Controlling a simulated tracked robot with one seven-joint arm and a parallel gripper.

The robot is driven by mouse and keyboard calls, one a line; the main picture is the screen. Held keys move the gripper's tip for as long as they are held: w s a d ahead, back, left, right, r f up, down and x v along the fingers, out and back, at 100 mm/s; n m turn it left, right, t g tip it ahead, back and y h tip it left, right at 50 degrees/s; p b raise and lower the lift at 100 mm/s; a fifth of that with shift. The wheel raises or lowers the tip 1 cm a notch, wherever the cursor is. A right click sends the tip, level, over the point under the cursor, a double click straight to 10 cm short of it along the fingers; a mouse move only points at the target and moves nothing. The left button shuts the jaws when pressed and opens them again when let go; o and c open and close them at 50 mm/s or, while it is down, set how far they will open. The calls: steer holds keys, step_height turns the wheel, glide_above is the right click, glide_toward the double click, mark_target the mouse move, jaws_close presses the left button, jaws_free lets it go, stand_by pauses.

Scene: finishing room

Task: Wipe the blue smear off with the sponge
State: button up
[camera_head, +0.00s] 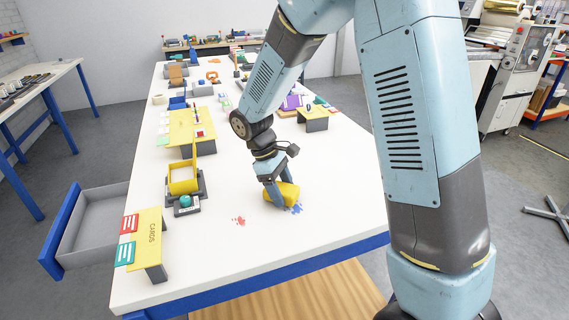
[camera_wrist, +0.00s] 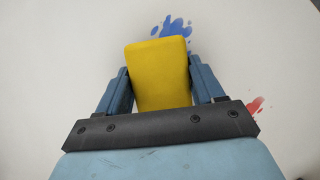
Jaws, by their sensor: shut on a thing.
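The yellow sponge (camera_head: 286,193) is held between the fingers of my gripper (camera_head: 275,187), low over the white table top. In the wrist view the sponge (camera_wrist: 159,72) sits between the two blue fingers of my gripper (camera_wrist: 160,88). The blue smear (camera_head: 297,208) is on the table just beside the sponge. In the wrist view the blue smear (camera_wrist: 174,31) shows beyond the sponge's far end, which covers part of it. I cannot tell whether the sponge touches the table.
A red smear (camera_head: 239,220) lies left of the sponge. A yellow cards stand (camera_head: 150,236) is at the near left corner, beside an open drawer (camera_head: 92,225). A yellow box on a dark base (camera_head: 183,180) stands farther back. The near right table top is clear.

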steer(key=shift+m, duration=0.3)
steer(key=r, duration=0.1)
steer(key=d+r, duration=0.1)
steer(key=r, duration=0.2)
steer(key=shift+w+d, duration=0.2)
steer(key=shift+d, duration=0.2)
steer(key=shift+r, duration=1.65)
steer(key=shift+s+a, duration=0.1)
steer(key=shift+s, duration=0.05)
